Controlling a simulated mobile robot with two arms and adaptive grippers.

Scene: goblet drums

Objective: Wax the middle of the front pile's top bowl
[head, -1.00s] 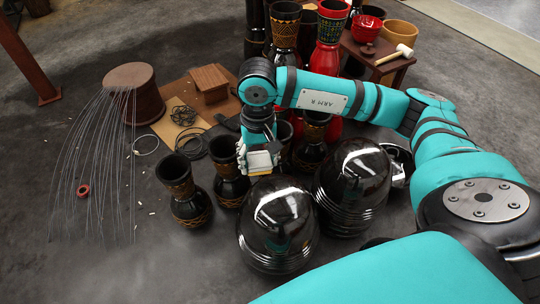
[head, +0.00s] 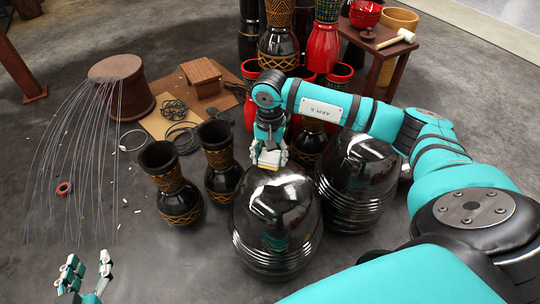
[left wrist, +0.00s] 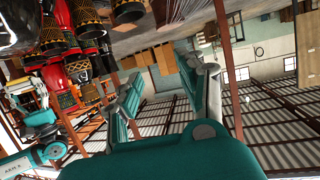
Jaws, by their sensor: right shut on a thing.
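The front pile (head: 277,230) is a stack of glossy black bowls turned upside down, its rims showing as rings low down. Its domed top bowl (head: 283,195) faces up. My right gripper (head: 269,158) is shut on a small pale block with a yellowish edge (head: 268,165), at the far upper side of that bowl; I cannot tell whether the block touches it. My left gripper (head: 86,275) is open and empty at the lower left, fingers up, far from the pile. Its open fingers also show in the left wrist view (left wrist: 165,95).
A second black pile (head: 357,185) stands close behind on the right. Two goblet drums (head: 172,190) stand left of the front pile. A stringed brown drum body (head: 122,90) and a red-brown stool (head: 385,50) stand farther back.

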